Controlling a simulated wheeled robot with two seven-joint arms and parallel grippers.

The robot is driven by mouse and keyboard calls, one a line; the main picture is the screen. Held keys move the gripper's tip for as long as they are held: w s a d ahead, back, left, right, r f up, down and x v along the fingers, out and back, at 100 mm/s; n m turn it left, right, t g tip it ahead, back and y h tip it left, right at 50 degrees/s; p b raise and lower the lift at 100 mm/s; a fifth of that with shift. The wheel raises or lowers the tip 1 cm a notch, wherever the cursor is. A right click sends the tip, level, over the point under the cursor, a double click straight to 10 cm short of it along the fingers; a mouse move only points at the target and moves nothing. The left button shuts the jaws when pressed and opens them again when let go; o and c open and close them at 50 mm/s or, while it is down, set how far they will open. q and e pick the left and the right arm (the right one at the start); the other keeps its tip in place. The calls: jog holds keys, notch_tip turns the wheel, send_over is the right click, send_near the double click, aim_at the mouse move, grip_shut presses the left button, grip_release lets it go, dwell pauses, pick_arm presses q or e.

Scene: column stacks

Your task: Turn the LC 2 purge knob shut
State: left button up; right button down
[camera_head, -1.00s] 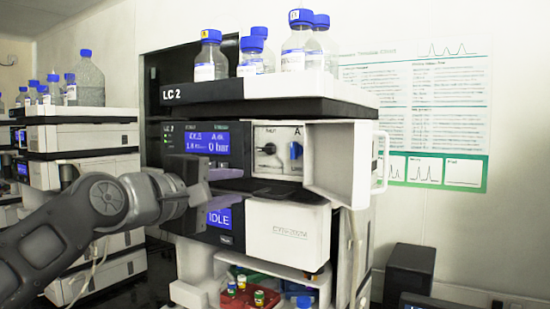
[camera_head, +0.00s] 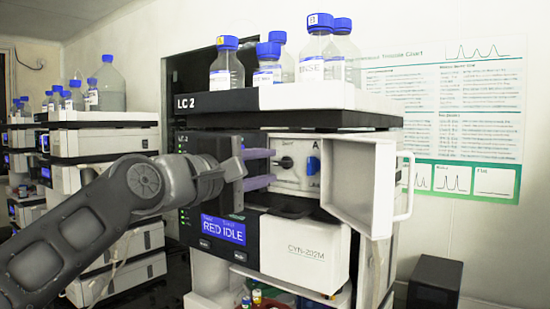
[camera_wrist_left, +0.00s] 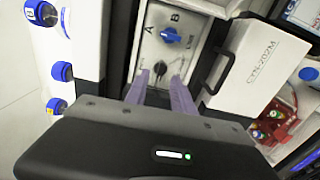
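The LC 2 unit's (camera_head: 292,94) pale valve panel carries a small black knob (camera_head: 286,162) on the left, which I take for the purge knob. A blue knob (camera_head: 313,165) sits beside it under the letter A. In the left wrist view the black knob (camera_wrist_left: 160,68) lies just beyond and between my fingertips, and the blue knob (camera_wrist_left: 170,36) sits further up between A and B marks. My left gripper (camera_head: 275,168) is open, its two purple fingers apart and pointing at the panel, one above the other. I cannot tell whether they touch the knob. My right gripper is out of view.
The white panel door (camera_head: 358,185) stands swung open to the right, with a handle. Below is a white CYN-202M box (camera_head: 304,250). Blue-capped bottles (camera_head: 226,67) stand on top. Another instrument stack (camera_head: 105,140) is at left. A red tray (camera_wrist_left: 275,122) holds small vials.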

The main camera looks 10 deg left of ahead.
aim_at(281, 165)
pick_arm(q)
jog(key=shift+p+x, duration=0.5)
jog(key=shift+x, duration=1.35)
jog(key=shift+c, duration=0.2)
grip_shut()
jog(key=shift+f, duration=0.1)
